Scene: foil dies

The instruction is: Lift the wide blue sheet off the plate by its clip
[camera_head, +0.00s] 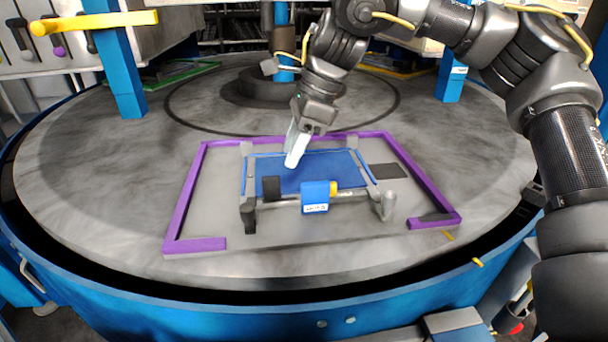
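The wide blue sheet (335,172) lies flat inside a grey metal frame on the plate (215,195) in the middle of the round table. My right gripper (294,155) reaches down from the top, its pale fingertips over the sheet's back left part. I cannot tell whether the fingers touch the sheet or are parted. A blue block with a white label (315,192) sits on a bar along the sheet's front edge. A small black piece (271,187) lies at the sheet's front left. I cannot tell which part is the clip. My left gripper is out of view.
A purple border (187,205) surrounds the plate, with a gap at the front. A dark flat patch (390,171) lies right of the frame. The table's left side is clear.

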